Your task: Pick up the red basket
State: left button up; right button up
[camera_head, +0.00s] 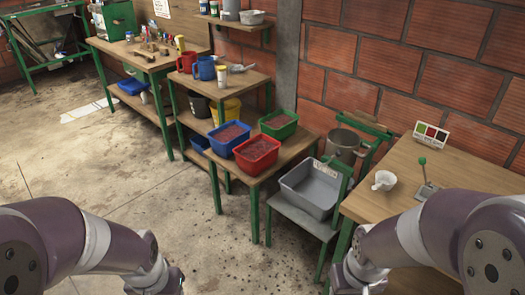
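The red basket (256,155), filled with reddish-brown beans or grains, stands upright at the front edge of a low wooden table (262,180) with green legs. A blue basket (229,137) with similar contents stands to its left, and a green basket (278,124) stands behind it to the right. My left arm comes in at the lower left and my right arm at the lower right, both well short of the red basket. Only arm links and wrists show clearly; the fingers of both grippers are cut off by the bottom edge.
A grey tub (312,188) sits on a green-framed chair right of the basket table. Shelves with red and blue jugs stand behind. The concrete floor (150,190) in front is clear.

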aim_at(255, 155)
jog(key=i+j+z, duration=0.3)
jog(key=i, duration=0.6)
jog(key=i+j+z, duration=0.3)
jog(key=i+j, duration=0.2)
jog(key=i, duration=0.35)
jog(key=i+j+z, duration=0.35)
jog(key=i+j, duration=0.35)
jog(key=i+l+u, duration=0.1)
